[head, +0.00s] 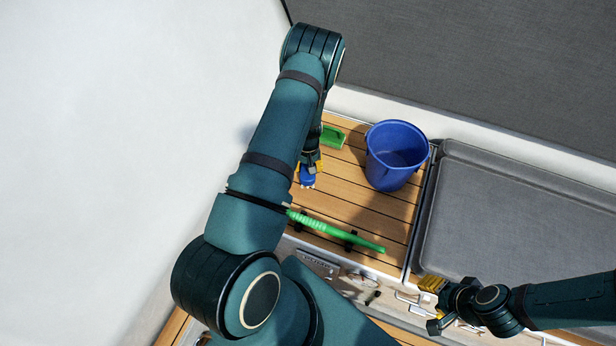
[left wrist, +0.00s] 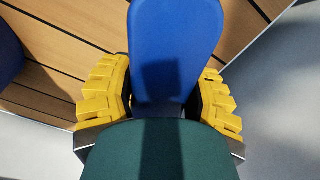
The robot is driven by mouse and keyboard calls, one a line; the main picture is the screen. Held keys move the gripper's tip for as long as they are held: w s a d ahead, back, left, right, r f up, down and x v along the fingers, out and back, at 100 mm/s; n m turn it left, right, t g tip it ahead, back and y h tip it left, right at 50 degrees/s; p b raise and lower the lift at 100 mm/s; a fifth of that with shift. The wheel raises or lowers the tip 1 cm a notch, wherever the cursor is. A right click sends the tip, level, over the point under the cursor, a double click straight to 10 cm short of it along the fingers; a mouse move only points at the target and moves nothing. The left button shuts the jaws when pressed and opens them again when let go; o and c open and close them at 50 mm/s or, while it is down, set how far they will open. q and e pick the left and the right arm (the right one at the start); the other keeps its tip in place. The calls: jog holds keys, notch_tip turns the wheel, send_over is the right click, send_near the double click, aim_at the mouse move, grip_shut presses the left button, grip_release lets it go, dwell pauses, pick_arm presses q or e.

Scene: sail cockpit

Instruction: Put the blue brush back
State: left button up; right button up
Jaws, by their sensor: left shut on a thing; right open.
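The blue brush (head: 307,180) shows as a small blue end with pale tips below my left gripper (head: 311,166), over the slatted wooden deck. Most of it is hidden by my left arm in the head view. In the left wrist view the blue brush (left wrist: 175,45) is a broad, rounded blue piece between the yellow finger pads of my left gripper (left wrist: 165,100), which is shut on it. I cannot tell whether the brush touches the deck. My right gripper (head: 436,305) is open and empty at the lower right, by the front edge of the grey cushion.
A blue bucket (head: 396,158) stands on the wooden deck (head: 345,200) right of the brush. A green piece (head: 332,137) lies behind my left gripper. A green handle (head: 350,235) rests on dark holders near the front edge. A grey cushion (head: 520,220) fills the right side.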

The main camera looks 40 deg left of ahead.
pick_arm(q)
jog(key=shift+f+b, duration=0.45)
jog(key=shift+f, duration=2.25)
jog(key=shift+f, duration=0.1)
jog(key=o, duration=1.2)
jog(key=shift+o, duration=0.2)
